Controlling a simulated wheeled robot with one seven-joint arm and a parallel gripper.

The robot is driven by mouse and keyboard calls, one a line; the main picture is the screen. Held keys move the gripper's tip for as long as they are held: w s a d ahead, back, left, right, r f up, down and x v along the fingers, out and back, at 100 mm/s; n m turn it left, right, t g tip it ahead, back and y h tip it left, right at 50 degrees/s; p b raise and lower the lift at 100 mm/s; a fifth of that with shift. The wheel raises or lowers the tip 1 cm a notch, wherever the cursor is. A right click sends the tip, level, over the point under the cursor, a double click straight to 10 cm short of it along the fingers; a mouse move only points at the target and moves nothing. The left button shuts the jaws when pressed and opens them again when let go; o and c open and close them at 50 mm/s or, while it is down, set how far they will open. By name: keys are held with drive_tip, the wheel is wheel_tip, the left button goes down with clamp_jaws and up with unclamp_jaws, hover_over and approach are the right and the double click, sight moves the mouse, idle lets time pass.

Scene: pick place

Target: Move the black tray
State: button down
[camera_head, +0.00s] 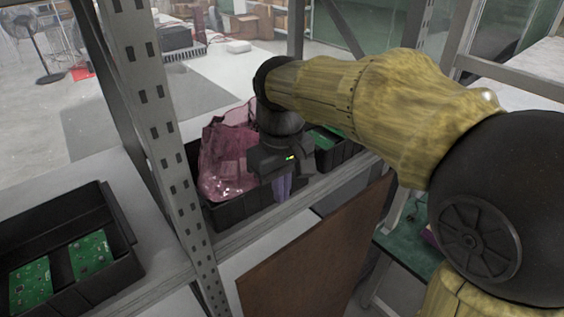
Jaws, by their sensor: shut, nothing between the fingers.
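A black tray (208,213) stands on the shelf in the middle of the view. It holds a crumpled, shiny pink bag (226,160). A second black tray (118,232) sits on the shelf at the left, with green circuit boards (91,254) in it. My gripper (284,176) is dark, with a small green light, and points down over the right part of the middle tray. It is shut, with nothing seen in it. A purplish thing shows just below it; I cannot tell what it is. My gripper hides part of the tray, so contact cannot be told.
A grey perforated shelf post (160,130) stands between the two trays. More green boards (324,137) show in a black container behind my gripper. A brown panel (310,262) stands in front of the shelf. A fan (35,48) and cardboard boxes (258,20) are far back.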

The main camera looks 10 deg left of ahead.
wheel_tip(320, 180, up, 6)
drive_tip(key=w+d+f+m+t+b, duration=0.1)
drive_tip(key=d+f+m, duration=0.1)
drive_tip(key=d+f, duration=0.4)
drive_tip(key=w+d+f+m+b, duration=0.15)
drive_tip(key=d+f, duration=0.25)
drive_tip(key=f, duration=0.4)
drive_tip(key=s+d+f+m, duration=0.2)
drive_tip(key=s+d+f, duration=0.1)
drive_tip(key=d+f, duration=0.2)
drive_tip(key=s+d+f+m+t+b, duration=0.1)
drive_tip(key=s+d+f+m, duration=0.2)
drive_tip(key=f, duration=0.5)
drive_tip(key=shift+s+d+t, duration=0.3)
drive_tip(key=shift+s+d, duration=0.2)
drive_tip(key=shift+d, duration=0.5)
drive_tip(key=shift+f, duration=0.1)
